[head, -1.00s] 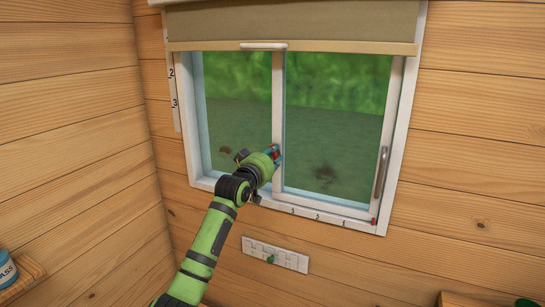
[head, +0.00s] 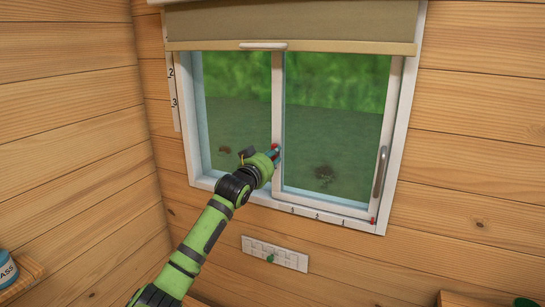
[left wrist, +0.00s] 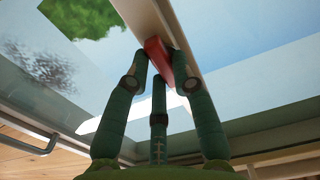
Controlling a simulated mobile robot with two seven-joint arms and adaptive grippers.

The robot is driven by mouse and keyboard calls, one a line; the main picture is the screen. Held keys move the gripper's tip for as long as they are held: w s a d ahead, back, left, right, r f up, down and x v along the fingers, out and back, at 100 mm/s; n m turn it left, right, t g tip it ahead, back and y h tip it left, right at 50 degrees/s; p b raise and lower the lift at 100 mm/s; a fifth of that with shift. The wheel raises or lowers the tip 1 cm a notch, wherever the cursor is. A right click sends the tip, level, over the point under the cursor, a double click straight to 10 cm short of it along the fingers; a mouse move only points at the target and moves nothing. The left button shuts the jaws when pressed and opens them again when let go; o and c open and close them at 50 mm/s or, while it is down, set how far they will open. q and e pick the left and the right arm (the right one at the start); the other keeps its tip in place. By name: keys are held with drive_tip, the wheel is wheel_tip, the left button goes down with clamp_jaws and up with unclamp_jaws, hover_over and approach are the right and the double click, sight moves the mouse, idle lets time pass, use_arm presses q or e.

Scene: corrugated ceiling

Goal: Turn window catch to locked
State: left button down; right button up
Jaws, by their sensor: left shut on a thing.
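The window catch (head: 275,147) is a small red piece on the white middle upright of the window (head: 278,100). In the left wrist view the red catch (left wrist: 156,58) sits against the pale upright, between my fingertips. My left gripper (head: 273,154) reaches up from the lower left and is shut on the catch. It also shows in the left wrist view (left wrist: 160,75), with fingers on both sides of the red piece. The fingers hide part of the catch, and I cannot tell its exact angle. My right gripper is not in view.
A blind (head: 290,22) with a pale pull bar hangs above the glass. A grey handle (head: 381,172) is on the right frame. A marked strip with a green knob (head: 270,259) is on the wall below. A shelf with a blue jar (head: 6,268) is at lower left.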

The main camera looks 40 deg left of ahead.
use_arm(q)
drive_tip(key=c, duration=1)
unclamp_jaws()
drive_tip(key=shift+c, duration=0.2)
drive_tip(key=shift+s, duration=0.1)
drive_tip(key=v, duration=1.2)
